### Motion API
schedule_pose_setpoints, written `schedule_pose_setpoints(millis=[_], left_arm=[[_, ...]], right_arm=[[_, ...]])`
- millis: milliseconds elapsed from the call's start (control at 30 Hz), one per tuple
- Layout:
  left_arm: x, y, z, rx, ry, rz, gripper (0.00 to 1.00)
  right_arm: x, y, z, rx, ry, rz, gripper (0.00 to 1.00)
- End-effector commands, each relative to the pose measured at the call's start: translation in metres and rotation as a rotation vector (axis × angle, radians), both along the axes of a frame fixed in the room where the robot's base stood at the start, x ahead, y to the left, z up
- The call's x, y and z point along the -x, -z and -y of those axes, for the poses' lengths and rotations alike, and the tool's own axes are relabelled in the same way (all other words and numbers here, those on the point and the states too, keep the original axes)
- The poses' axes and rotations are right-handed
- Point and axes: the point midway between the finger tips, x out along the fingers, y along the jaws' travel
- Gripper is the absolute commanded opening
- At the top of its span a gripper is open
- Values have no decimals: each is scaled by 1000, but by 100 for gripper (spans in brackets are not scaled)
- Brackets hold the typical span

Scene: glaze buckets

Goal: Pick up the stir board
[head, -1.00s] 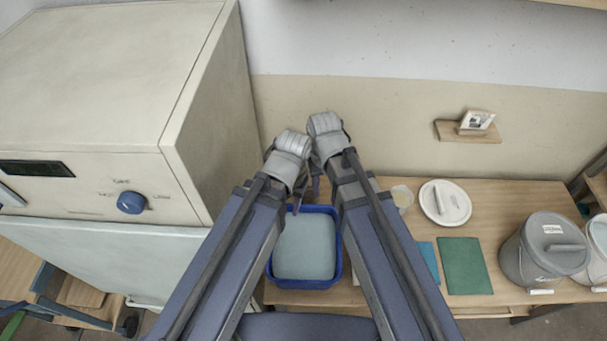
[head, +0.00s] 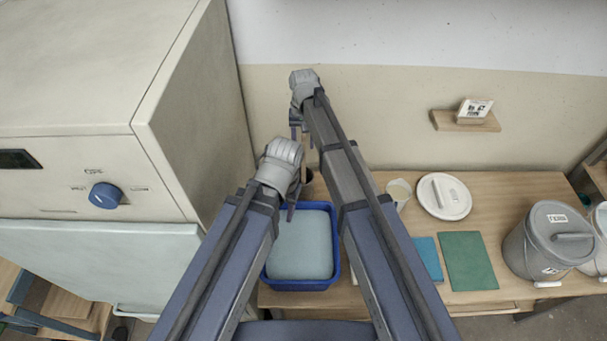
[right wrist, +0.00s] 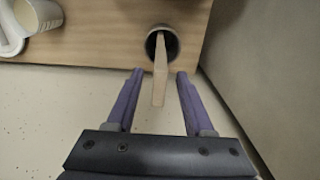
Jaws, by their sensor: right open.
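The stir board, a pale flat wooden stick (right wrist: 160,80), stands in a small dark round cup (right wrist: 172,42) in the right wrist view. Its upper end shows between the two fingers of my right gripper (right wrist: 159,74), with a gap on each side. The fingers are open and do not touch it. In the head view, my right gripper (head: 304,128) is at the wall side of the table, above the cup, and part of the board (head: 305,150) shows by its fingers. My left gripper (head: 290,200) hangs over the blue tub; its finger gap is unclear.
A blue tub (head: 338,262) with pale glaze is below my arms. A beige cabinet (head: 190,120) stands close on the left, and the wall is behind. To the right are a pale cup (head: 399,190), a white lid (head: 458,207), blue and green sheets (head: 468,262) and a grey bucket (head: 535,255).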

Motion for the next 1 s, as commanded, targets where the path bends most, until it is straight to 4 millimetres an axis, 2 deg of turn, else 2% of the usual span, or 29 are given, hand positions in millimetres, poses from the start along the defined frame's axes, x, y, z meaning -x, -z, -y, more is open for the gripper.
schedule_pose_setpoints(millis=[33,267,700,1000], left_arm=[[0,6,0,0,0,0,50],[0,8,0,0,0,0,50],[0,55,0,0,0,0,50],[0,55,0,0,0,0,50]], right_arm=[[0,6,0,0,0,0,52],[0,8,0,0,-1,0,52],[2,55,1,0,-1,0,52],[2,55,1,0,-1,0,52]])
